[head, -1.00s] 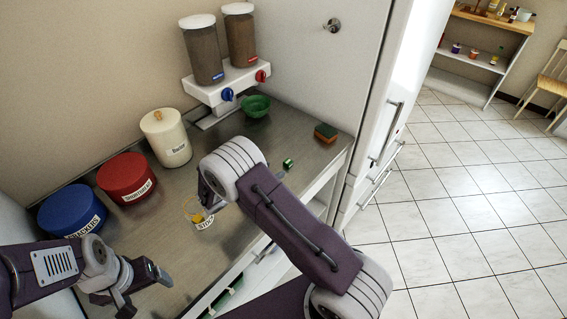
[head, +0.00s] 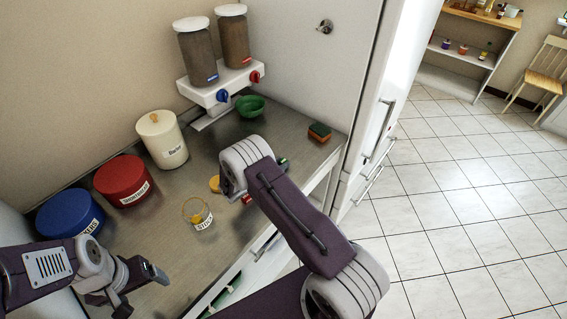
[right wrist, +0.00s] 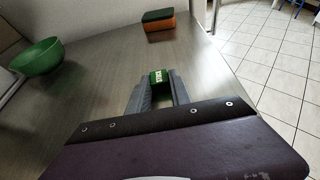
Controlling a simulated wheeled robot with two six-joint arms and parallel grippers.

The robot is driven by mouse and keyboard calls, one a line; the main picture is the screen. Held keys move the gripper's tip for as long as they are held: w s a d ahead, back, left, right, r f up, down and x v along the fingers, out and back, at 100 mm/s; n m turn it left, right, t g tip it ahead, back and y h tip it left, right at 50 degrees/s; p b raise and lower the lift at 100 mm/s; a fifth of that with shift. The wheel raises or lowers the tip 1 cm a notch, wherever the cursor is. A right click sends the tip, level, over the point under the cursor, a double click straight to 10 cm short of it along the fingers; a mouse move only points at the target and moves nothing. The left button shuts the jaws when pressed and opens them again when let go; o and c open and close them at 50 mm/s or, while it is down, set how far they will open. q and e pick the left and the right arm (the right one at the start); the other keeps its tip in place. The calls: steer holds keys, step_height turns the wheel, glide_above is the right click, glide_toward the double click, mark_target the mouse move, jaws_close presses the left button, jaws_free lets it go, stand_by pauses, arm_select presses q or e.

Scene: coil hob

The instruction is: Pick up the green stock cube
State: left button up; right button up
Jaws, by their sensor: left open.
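The green stock cube (right wrist: 156,78), with a white STOCK label, lies on the metal worktop. In the head view only a bit of it (head: 283,162) shows past my right arm. My right gripper (right wrist: 160,84) is open, low over the worktop, with the cube between or just beyond its fingertips; I cannot tell if they touch it. In the head view my arm hides this gripper. My left gripper (head: 142,288) is open and empty at the lower left. A clear jar (head: 203,226) with a STOCK label stands on the worktop with something yellow in it.
A green bowl (head: 250,106) and a sponge (head: 319,132) lie beyond the cube. A yellow piece (head: 214,184) and a red piece (head: 247,199) lie beside my right arm.

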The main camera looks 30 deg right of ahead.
jaws_close()
steer(key=shift+r, duration=0.15)
step_height(320, 180, up, 4)
steer(key=shift+d+b, duration=0.1)
steer(key=shift+b, duration=0.35)
arm_select(q)
step_height(320, 180, down, 2)
steer(key=shift+f+b, duration=0.25)
steer(key=shift+b, duration=0.5)
arm_select(e)
steer(key=s+d+r, duration=0.6)
steer(key=s+d, duration=0.1)
steer(key=s, duration=0.2)
steer(key=shift+r, duration=0.35)
steer(key=shift+s, duration=0.1)
